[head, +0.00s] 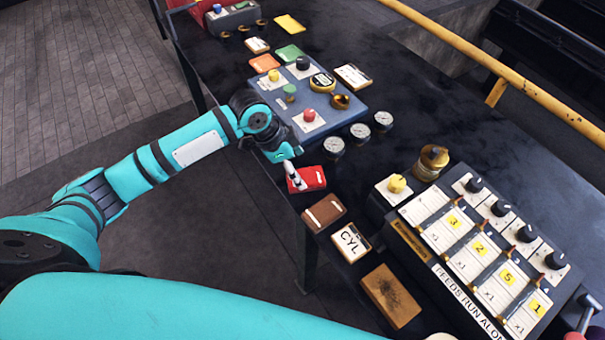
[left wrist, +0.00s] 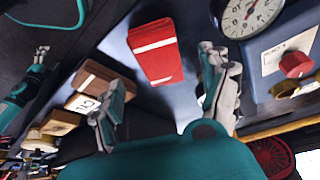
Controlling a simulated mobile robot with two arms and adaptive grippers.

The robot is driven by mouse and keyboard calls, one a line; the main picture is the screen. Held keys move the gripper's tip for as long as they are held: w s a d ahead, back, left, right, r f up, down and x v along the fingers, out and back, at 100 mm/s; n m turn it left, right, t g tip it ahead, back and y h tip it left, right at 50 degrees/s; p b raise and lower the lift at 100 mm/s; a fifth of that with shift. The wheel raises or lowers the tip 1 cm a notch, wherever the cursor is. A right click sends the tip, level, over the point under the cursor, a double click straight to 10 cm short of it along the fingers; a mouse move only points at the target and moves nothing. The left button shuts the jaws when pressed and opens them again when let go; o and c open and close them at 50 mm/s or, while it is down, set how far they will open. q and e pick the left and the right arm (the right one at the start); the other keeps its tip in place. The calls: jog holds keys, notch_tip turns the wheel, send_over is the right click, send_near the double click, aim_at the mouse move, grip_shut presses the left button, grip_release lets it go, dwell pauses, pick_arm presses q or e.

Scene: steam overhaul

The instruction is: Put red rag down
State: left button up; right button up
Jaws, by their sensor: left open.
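The red rag (head: 313,178), a folded red pad with a white band, lies on the dark bench top near its front edge. My left gripper (head: 292,175) is just over its left side in the head view. In the left wrist view the red rag (left wrist: 155,52) shows beyond and between the two spread fingers, with dark bench around it. The left gripper is open and holds nothing. Teal and grey parts at the left of the wrist view look like my right gripper (left wrist: 40,58), but its jaws are unclear.
A brown pad (head: 324,212), a CYL card (head: 351,243) and a wooden block (head: 391,295) lie in a row nearer me. Gauges (head: 334,147) and a blue panel (head: 335,120) stand beyond the rag. A feed console (head: 412,235) is at the right.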

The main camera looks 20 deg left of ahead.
pick_arm(q)
jog(key=v, duration=0.7)
jog(key=shift+b, duration=0.3)
jog(key=shift+r, duration=0.1)
